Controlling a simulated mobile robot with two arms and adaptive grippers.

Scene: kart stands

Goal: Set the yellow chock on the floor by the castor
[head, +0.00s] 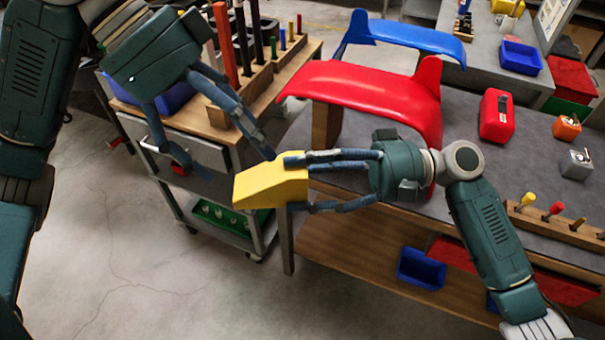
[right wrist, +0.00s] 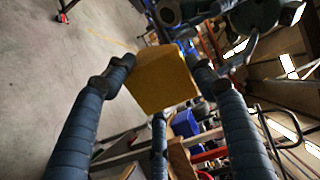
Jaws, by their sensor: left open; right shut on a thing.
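The yellow chock (head: 268,184) is a wedge-like block held in the air in front of the wheeled cart. My right gripper (head: 293,182) is shut on it, with fingers along its sides. In the right wrist view the chock (right wrist: 162,82) sits between the fingers. My left gripper (head: 228,156) is open and empty, in front of the cart's upper part, just up and left of the chock. A dark castor (head: 257,258) shows small under the cart's near right corner, below the chock. The floor (head: 130,255) around it is bare.
The cart (head: 185,128) has a drawer, a wooden top with upright tools, and a green tray (head: 215,215) on its lower shelf. A workbench (head: 470,130) on the right bears a red fairing (head: 370,90). Open floor lies at left and front.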

